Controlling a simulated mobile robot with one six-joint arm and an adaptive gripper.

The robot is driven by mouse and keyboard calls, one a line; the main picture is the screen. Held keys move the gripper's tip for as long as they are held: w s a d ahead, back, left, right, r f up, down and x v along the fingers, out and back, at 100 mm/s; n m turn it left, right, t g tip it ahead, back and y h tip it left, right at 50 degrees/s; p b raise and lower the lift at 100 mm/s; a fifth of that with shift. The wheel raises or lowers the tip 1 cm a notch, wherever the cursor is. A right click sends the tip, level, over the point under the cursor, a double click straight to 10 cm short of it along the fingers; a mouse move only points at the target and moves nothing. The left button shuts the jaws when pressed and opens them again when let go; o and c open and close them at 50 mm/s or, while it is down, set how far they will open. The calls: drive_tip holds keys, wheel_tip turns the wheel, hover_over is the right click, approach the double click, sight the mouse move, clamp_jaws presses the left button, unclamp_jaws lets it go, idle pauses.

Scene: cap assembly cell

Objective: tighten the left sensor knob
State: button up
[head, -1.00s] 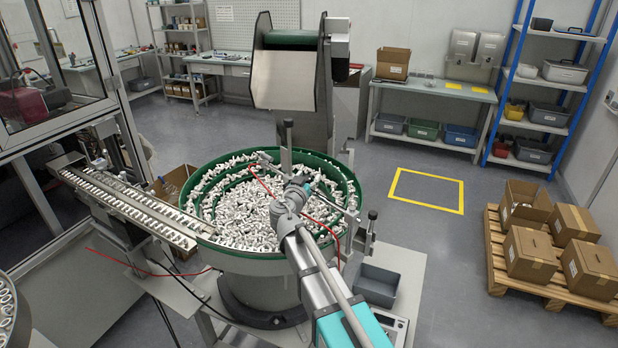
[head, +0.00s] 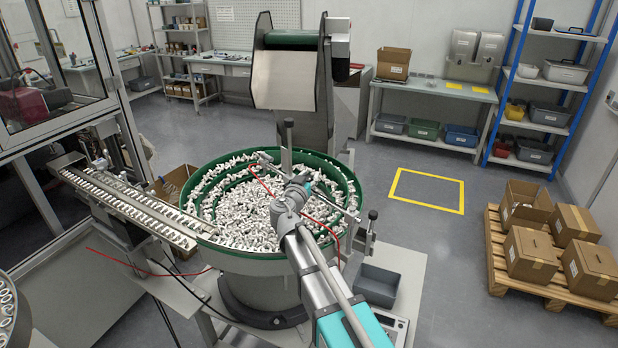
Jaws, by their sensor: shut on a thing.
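The bowl feeder (head: 230,256) has a green rim and is full of small white and grey parts. A sensor bar with clamps (head: 334,206) crosses the right part of the bowl. My arm reaches in from the bottom, and my gripper (head: 299,184) is over the bowl at the left end of this bar. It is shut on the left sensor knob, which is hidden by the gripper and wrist. Another black knob (head: 372,215) stands on the post at the bowl's right edge, apart from my gripper.
An upright post (head: 288,135) stands close behind my gripper. A thin red cable (head: 262,183) loops over the bowl near the wrist. A linear track (head: 130,205) leaves the bowl to the left.

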drive_tip(key=shift+s+d+f+m+g+h, duration=0.1)
drive_tip(key=shift+m+g+h, duration=0.3)
drive_tip(key=shift+m+h, duration=0.4)
drive_tip(key=shift+s+d+m+g+h, duration=0.1)
drive_tip(key=shift+m+g+h, duration=0.35)
drive_tip(key=shift+h, duration=0.65)
idle(1.1)
drive_tip(key=o, duration=0.9)
drive_tip(key=shift+a, duration=0.1)
drive_tip(key=shift+v, duration=5.95)
